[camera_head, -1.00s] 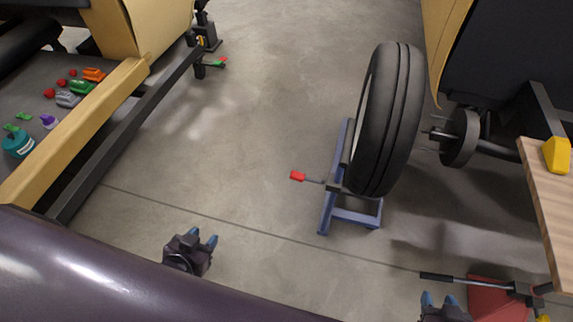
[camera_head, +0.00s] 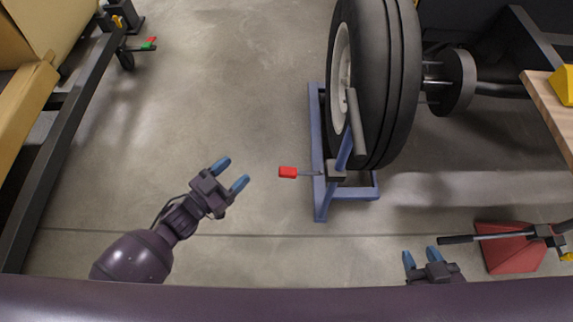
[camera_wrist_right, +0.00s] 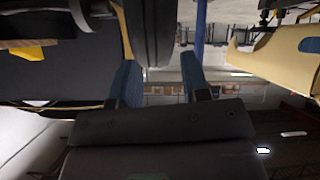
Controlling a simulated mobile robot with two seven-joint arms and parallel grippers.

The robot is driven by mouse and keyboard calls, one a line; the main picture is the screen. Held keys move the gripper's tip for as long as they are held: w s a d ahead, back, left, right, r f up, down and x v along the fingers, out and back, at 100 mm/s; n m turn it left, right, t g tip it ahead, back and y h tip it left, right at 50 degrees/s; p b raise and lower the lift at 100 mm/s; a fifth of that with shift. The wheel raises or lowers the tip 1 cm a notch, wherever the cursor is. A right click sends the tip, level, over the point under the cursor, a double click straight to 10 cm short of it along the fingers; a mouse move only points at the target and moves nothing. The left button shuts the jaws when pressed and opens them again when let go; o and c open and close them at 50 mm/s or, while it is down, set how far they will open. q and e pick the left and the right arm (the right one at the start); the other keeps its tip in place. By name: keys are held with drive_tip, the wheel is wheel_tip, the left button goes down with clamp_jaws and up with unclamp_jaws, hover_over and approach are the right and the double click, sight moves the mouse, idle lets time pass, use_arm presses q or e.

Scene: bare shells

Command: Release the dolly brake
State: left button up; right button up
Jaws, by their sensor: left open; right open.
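The blue wheel dolly (camera_head: 319,150) stands on the floor in the head view, with a large black tire (camera_head: 378,85) upright on it. Its brake lever with a red grip (camera_head: 288,172) sticks out to the left from a dark block at the dolly's lower part. My left gripper (camera_head: 232,173) is open and empty, left of the red grip and apart from it. My right gripper (camera_head: 421,255) is open and empty at the bottom, right of and below the dolly. Its blue fingers also show in the right wrist view (camera_wrist_right: 160,82), with the tire beyond.
A red jack-like stand (camera_head: 510,250) with a black-handled bar lies right of my right gripper. A wheel hub (camera_head: 458,84) on an axle is right of the tire. A wooden bench top (camera_head: 548,105) is at far right. The floor left of the dolly is clear.

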use_arm(q)
drive_tip(key=w+d+f+m+g+h+b, duration=0.3)
drive_tip(key=f+m+g+h+b, duration=0.15)
drive_tip(key=f, duration=0.25)
drive_tip(key=m+g+h+b, duration=0.1)
drive_tip(key=m+g+b, duration=0.3)
drive_tip(key=g, duration=0.5)
approach(287, 171)
drive_tip(key=d+b, duration=0.1)
drive_tip(key=d, duration=0.7)
drive_tip(key=shift+d+f, duration=0.15)
drive_tip(key=shift+d, duration=0.85)
use_arm(e)
wheel_tip(287, 171, down, 6)
drive_tip(key=shift+a+n+y, duration=0.3)
drive_tip(key=shift+a+n, duration=0.05)
drive_tip(key=shift+n, duration=0.05)
use_arm(q)
clamp_jaws()
